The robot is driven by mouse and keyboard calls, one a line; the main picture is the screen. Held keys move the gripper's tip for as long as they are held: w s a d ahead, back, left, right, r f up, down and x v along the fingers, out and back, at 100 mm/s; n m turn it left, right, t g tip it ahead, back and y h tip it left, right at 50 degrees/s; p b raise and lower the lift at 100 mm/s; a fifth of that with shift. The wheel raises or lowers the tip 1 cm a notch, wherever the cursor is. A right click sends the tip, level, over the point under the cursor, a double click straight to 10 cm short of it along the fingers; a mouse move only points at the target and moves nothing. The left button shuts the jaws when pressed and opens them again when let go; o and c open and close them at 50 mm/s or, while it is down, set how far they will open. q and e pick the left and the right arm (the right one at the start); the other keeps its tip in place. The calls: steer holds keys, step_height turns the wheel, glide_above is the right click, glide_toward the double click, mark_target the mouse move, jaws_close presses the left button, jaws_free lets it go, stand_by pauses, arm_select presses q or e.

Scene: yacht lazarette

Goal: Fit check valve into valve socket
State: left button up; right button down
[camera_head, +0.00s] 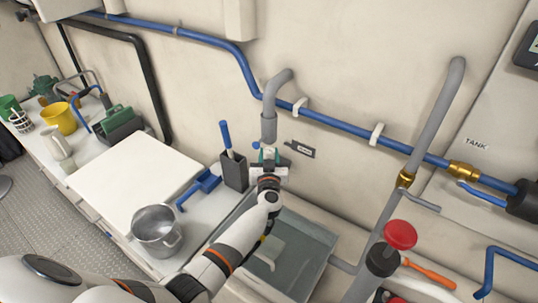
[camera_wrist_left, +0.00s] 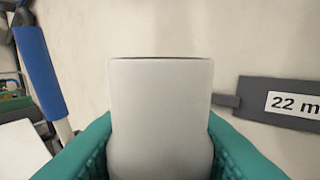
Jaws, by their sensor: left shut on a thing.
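My left gripper (camera_head: 268,158) is by the wall, just under a downturned grey pipe with a thicker grey end (camera_head: 268,128), apparently the valve socket. Its teal fingers are shut on a pale grey cylindrical part, apparently the check valve (camera_wrist_left: 160,115). In the left wrist view the part stands upright with its top rim clear of the fingers; its lower end is hidden. The pipe end does not show in that view, and I cannot tell how large the gap is. My right gripper is not in view.
A dark holder (camera_head: 235,172) with a blue-handled brush stands left of my gripper. A wall label (camera_head: 300,149) is to its right. A sink basin (camera_head: 305,240) lies below. A metal pot (camera_head: 157,230) stands on the counter. A blue pipe (camera_head: 335,125) runs along the wall.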

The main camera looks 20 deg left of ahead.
arm_select(q)
steer(key=shift+f, duration=0.3)
steer(key=o, duration=1.3)
steer(key=shift+c, duration=0.2)
steer(key=shift+s+d, duration=0.1)
steer(key=shift+s+d, duration=0.15)
steer(key=shift+s, duration=0.15)
steer(key=v, duration=1.1)
steer(key=shift+r+p, duration=0.1)
steer(key=shift+p, duration=0.2)
